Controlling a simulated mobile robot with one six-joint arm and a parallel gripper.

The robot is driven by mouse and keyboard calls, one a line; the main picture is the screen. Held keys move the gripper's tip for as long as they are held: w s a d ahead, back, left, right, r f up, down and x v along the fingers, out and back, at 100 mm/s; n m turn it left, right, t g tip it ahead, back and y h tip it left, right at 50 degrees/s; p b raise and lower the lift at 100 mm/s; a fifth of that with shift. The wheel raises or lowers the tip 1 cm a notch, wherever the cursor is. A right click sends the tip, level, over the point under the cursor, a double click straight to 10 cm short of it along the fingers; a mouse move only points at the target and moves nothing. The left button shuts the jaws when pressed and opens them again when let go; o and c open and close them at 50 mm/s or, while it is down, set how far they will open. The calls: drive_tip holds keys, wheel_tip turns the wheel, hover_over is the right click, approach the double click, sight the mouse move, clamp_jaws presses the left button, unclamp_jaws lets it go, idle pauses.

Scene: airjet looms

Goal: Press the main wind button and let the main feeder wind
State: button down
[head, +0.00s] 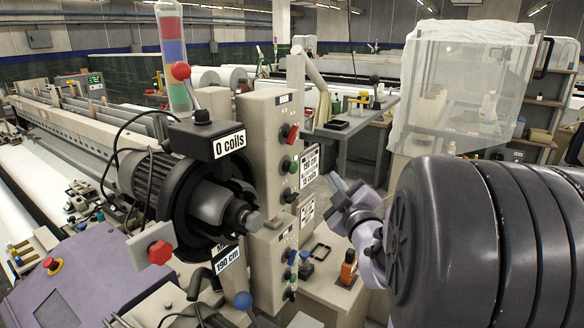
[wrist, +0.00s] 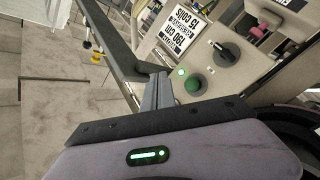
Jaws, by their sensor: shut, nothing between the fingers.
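The main feeder (head: 210,195) is a dark round drum unit with a "0 coils" label (head: 229,141) above it. Beside it stands a beige control box (head: 262,145) with a red knob (head: 292,133), a green button (head: 294,163) and a black control (head: 291,196). Which one is the main wind button is not readable. My gripper (head: 338,186) is shut and empty, to the right of the box and apart from it. In the wrist view the closed fingertips (wrist: 157,78) appear left of a green button (wrist: 194,84); contact cannot be told.
A white sign (wrist: 178,32) reads 190 cm and 15 coils. A lower control box (head: 268,265) and an orange-topped part (head: 348,266) stand below my gripper. A blue-tipped lever (head: 242,300) stands at front. A grey table (head: 350,135) is behind.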

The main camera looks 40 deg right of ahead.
sight(294, 168)
drive_tip(key=w+a, duration=0.2)
drive_tip(key=w, duration=0.4)
drive_tip(key=shift+w+a, duration=0.2)
drive_tip(key=shift+a, duration=0.15)
drive_tip(key=shift+w+b, duration=0.1)
drive_tip(key=shift+b, duration=0.3)
idle(1.3)
drive_tip(key=shift+w+a+b, duration=0.2)
drive_tip(key=shift+w+b, duration=0.1)
drive_tip(key=shift+b, duration=0.1)
drive_tip(key=shift+w+a+b, duration=0.2)
drive_tip(key=shift+w+b, duration=0.2)
drive_tip(key=shift+w, duration=0.1)
idle(0.6)
idle(0.3)
drive_tip(key=shift+s+d+b, duration=0.35)
drive_tip(key=shift+s+b, duration=0.2)
drive_tip(key=shift+s, duration=0.35)
